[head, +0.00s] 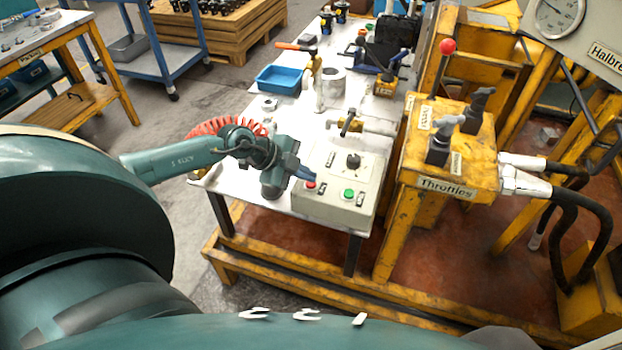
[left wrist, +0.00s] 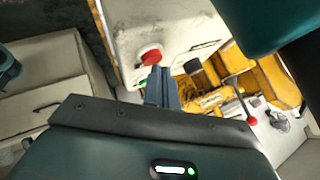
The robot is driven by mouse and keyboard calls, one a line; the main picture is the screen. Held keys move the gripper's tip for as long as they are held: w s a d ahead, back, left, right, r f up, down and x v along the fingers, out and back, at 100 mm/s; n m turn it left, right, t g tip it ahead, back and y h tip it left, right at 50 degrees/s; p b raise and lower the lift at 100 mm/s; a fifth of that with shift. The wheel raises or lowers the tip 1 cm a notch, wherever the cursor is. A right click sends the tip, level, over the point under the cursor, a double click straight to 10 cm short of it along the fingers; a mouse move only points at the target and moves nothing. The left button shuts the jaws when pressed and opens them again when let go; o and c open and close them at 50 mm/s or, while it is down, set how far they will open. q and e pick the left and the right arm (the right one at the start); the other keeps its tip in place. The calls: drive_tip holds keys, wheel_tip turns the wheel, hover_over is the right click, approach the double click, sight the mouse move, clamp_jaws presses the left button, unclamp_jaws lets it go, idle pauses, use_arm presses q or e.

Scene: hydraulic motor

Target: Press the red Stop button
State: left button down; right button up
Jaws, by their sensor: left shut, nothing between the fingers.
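The red Stop button (head: 311,186) sits at the left front corner of a pale grey control box (head: 335,208) on the white table. It also shows in the left wrist view (left wrist: 151,55), just beyond the fingertips. My left gripper (head: 305,173) is shut and empty. Its blue-grey fingertips are close above and beside the red button in the head view. In the left wrist view the closed fingers (left wrist: 161,85) point toward the button; I cannot tell whether they touch it. My right gripper is not in view.
A green button (head: 348,194) and a black knob (head: 353,161) are on the same box. A yellow Throttles stand (head: 447,187) with levers is close to its right. A blue tray (head: 281,78) and tools lie farther back on the white table (head: 283,119).

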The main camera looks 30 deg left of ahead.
sight(306, 183)
use_arm(q)
drive_tip(key=shift+r+p, duration=0.5)
drive_tip(key=shift+r, duration=0.05)
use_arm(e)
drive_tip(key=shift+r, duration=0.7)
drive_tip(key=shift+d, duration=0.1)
